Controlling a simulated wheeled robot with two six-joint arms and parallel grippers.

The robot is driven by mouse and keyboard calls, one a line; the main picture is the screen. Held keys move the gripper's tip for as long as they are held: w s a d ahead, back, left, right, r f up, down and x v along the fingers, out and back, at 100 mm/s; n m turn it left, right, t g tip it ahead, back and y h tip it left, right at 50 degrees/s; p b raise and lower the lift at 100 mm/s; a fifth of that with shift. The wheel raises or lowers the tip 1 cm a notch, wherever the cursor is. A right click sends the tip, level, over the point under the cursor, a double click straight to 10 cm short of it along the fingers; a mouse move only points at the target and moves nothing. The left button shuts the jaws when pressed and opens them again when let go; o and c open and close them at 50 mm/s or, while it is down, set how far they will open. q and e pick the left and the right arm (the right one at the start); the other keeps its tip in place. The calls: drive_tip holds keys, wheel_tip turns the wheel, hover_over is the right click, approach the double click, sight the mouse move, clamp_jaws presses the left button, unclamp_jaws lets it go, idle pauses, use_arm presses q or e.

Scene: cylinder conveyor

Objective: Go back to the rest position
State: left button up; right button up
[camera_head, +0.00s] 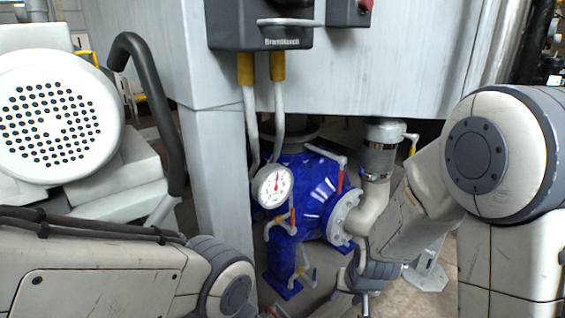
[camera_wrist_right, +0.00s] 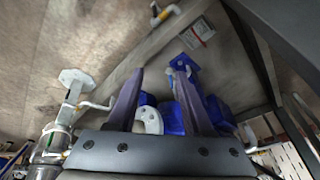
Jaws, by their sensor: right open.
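My right gripper (camera_head: 357,292) hangs low at the bottom right of centre in the head view, in front of the blue pump and its pipe. In the right wrist view its two dark fingers (camera_wrist_right: 160,75) stand apart with nothing held between them. My left arm comes in along the bottom left of the head view. Its gripper lies outside the picture or is hidden, so its jaws do not show.
A blue pump (camera_head: 313,192) with a round gauge (camera_head: 272,185) stands below a grey metal cabinet (camera_head: 400,70). A grey pipe elbow (camera_head: 374,205) is close to my right forearm. A perforated white motor cover (camera_head: 58,118) and black hose (camera_head: 153,95) are at left.

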drive_tip(key=s+d+r+n+g, duration=0.1)
drive_tip(key=s+d+r+n, duration=0.1)
drive_tip(key=s+d+r, duration=0.35)
drive_tip(key=s+a+r+n+g+p, duration=0.2)
drive_tip(key=s+a+r+n+p, duration=0.15)
drive_tip(key=s+a+r, duration=0.35)
drive_tip(key=s+a+r+n+g+p, duration=0.1)
drive_tip(key=s+a+r+n+p, duration=0.3)
drive_tip(key=s+a, duration=0.45)
wheel_tip(320, 180, up, 38)
drive_tip(key=p, duration=3.7)
drive_tip(key=shift+d+r, duration=0.15)
drive_tip(key=shift+r, duration=0.05)
drive_tip(key=shift+s, duration=0.1)
